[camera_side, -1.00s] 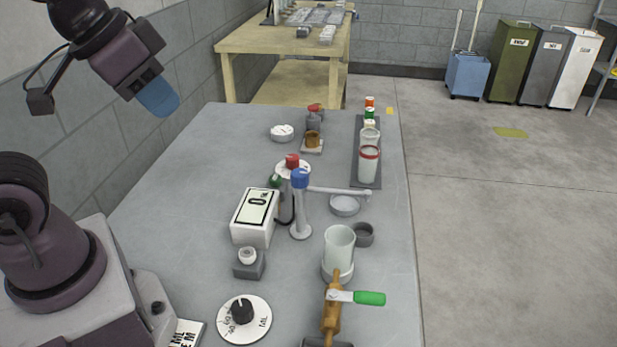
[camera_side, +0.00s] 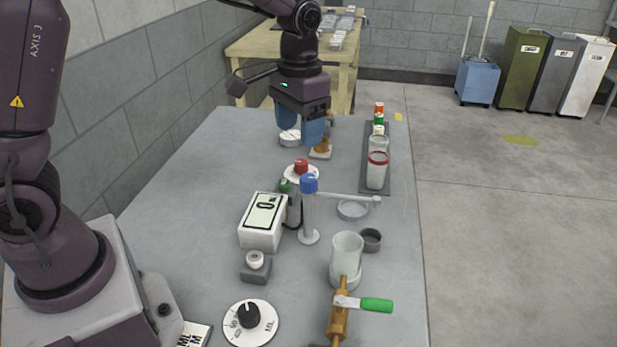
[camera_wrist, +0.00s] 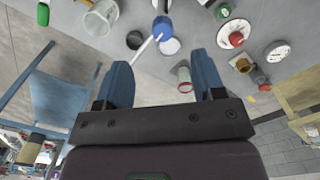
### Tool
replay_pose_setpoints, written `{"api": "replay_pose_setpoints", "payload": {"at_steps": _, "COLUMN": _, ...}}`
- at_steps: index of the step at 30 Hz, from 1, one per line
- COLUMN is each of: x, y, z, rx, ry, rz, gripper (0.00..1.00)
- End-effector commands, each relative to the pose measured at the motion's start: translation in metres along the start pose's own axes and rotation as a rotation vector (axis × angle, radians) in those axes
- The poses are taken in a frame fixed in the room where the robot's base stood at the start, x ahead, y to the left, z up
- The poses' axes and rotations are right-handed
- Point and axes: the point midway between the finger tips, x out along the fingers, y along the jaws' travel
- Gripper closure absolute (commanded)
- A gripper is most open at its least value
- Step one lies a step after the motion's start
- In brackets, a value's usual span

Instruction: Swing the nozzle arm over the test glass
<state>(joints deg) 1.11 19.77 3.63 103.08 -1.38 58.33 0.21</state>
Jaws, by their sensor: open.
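The nozzle arm (camera_side: 345,197) is a thin pale rod reaching right from a grey post with a blue cap (camera_side: 309,184). Its tip is near a shallow round dish (camera_side: 352,209). The blue cap also shows in the wrist view (camera_wrist: 162,27). A clear glass (camera_side: 347,250) stands in front of the dish, and a red-banded glass (camera_side: 377,170) stands on a dark strip behind it. I cannot tell which is the test glass. My gripper (camera_side: 299,132) has blue fingers spread apart and empty, above the back of the bench, behind the nozzle post and not touching it.
A red button (camera_side: 301,167) is just behind the post. A white box with a display (camera_side: 265,220) stands to its left. A brass valve with a green handle (camera_side: 376,305) is in front. The left middle of the bench is clear.

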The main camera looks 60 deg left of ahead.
Motion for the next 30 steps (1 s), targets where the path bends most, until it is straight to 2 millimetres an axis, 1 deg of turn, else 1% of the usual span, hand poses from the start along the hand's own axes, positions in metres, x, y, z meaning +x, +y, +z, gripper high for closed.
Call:
{"api": "replay_pose_setpoints", "payload": {"at_steps": 1, "x": 0.002, "y": 0.000, "z": -0.010, "rx": -0.002, "ry": 0.000, "rz": -0.001, "gripper": 0.37}}
{"api": "replay_pose_setpoints", "payload": {"at_steps": 3, "x": -0.005, "y": 0.000, "z": -0.019, "rx": -0.003, "ry": 0.017, "rz": 0.000, "gripper": 0.37}}
{"api": "replay_pose_setpoints", "payload": {"at_steps": 5, "x": -0.008, "y": 0.000, "z": -0.021, "rx": -0.003, "ry": 0.025, "rz": 0.001, "gripper": 0.37}}
{"api": "replay_pose_setpoints", "payload": {"at_steps": 8, "x": -0.001, "y": 0.000, "z": -0.020, "rx": -0.003, "ry": 0.017, "rz": 0.002, "gripper": 0.37}}
{"api": "replay_pose_setpoints", "payload": {"at_steps": 11, "x": 0.015, "y": 0.000, "z": -0.020, "rx": -0.003, "ry": 0.015, "rz": 0.001, "gripper": 0.37}}
{"api": "replay_pose_setpoints", "payload": {"at_steps": 21, "x": 0.085, "y": 0.000, "z": -0.021, "rx": -0.003, "ry": 0.014, "rz": 0.001, "gripper": 0.37}}
{"api": "replay_pose_setpoints", "payload": {"at_steps": 24, "x": 0.100, "y": 0.000, "z": -0.021, "rx": -0.003, "ry": 0.016, "rz": 0.001, "gripper": 0.37}}
{"api": "replay_pose_setpoints", "payload": {"at_steps": 27, "x": 0.111, "y": 0.000, "z": -0.022, "rx": -0.003, "ry": 0.017, "rz": 0.001, "gripper": 0.37}}
{"api": "replay_pose_setpoints", "payload": {"at_steps": 30, "x": 0.117, "y": 0.000, "z": -0.022, "rx": -0.003, "ry": 0.019, "rz": 0.001, "gripper": 0.37}}
